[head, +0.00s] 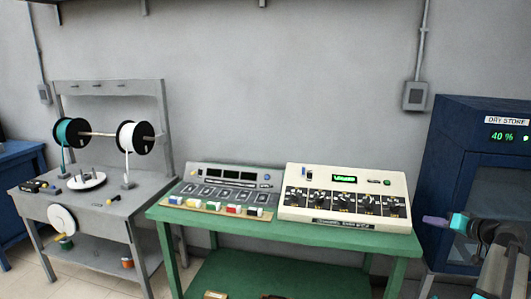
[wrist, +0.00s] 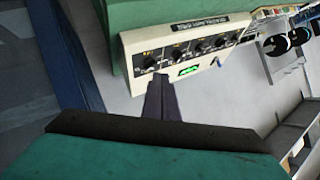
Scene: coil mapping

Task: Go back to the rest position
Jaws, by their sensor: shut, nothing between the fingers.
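My gripper (head: 433,221) is at the right of the head view, in front of the dry store cabinet and to the right of the cream console. Its purple fingertips point left, with a teal part behind them. In the wrist view my gripper (wrist: 160,92) shows as dark fingers closed together, with nothing between them. The cream console (head: 345,177) with a row of black knobs and a green display stands on the green bench (head: 180,218). The console appears upside down beyond the fingers in the wrist view (wrist: 205,30). The fingers look apart from it.
The dark blue dry store cabinet (head: 455,125) stands close behind my arm. A grey panel (head: 225,174) with coloured blocks before it sits left of the console. Further left is a grey winding bench (head: 105,205) with two spools. The wall above the console is clear.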

